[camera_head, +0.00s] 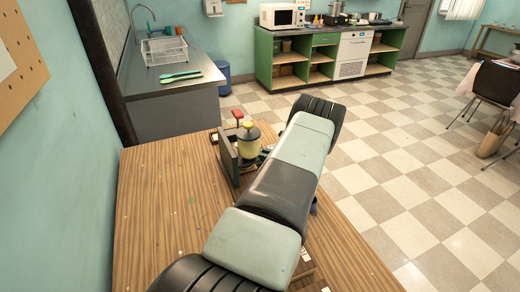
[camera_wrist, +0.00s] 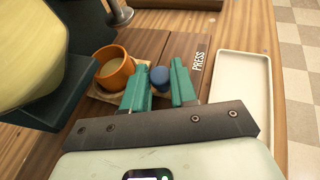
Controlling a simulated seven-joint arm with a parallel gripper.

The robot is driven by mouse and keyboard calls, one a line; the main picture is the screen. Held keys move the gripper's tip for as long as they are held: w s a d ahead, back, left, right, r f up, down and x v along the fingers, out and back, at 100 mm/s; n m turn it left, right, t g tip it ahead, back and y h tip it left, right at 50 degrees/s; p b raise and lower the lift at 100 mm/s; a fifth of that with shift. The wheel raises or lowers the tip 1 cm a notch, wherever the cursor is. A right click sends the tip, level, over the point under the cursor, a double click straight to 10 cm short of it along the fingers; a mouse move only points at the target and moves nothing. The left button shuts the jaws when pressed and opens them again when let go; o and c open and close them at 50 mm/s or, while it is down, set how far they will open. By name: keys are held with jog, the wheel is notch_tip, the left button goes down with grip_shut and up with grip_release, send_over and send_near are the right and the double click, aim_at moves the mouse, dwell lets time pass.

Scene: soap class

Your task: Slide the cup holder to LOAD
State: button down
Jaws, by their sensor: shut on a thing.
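In the wrist view, an orange cup (camera_wrist: 117,67) with pale contents stands on a light, flat cup holder (camera_wrist: 98,94). My gripper (camera_wrist: 160,76) has teal fingers and is shut on a blue knob (camera_wrist: 160,72) just right of the cup. The knob looks like part of the holder, but the fingers hide the join. A wooden board (camera_wrist: 180,45) beside them carries the word PRESS; no LOAD mark is readable. In the head view, my arm hides the cup and my fingertips.
A press-like stand with a yellow cylinder (camera_head: 248,143) and red handle (camera_head: 238,115) rises close left of my arm. In the wrist view, an empty white tray (camera_wrist: 243,100) lies right of the board. The left of the wooden table (camera_head: 160,210) is clear.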

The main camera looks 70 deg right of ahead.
jog(key=s+a, duration=0.6)
jog(key=shift+s+a, duration=0.1)
jog(key=shift+s, duration=0.15)
jog(key=c, duration=0.9)
grip_release()
jog(key=shift+w, duration=0.1)
jog(key=v, duration=1.1)
jog(key=shift+w, duration=0.1)
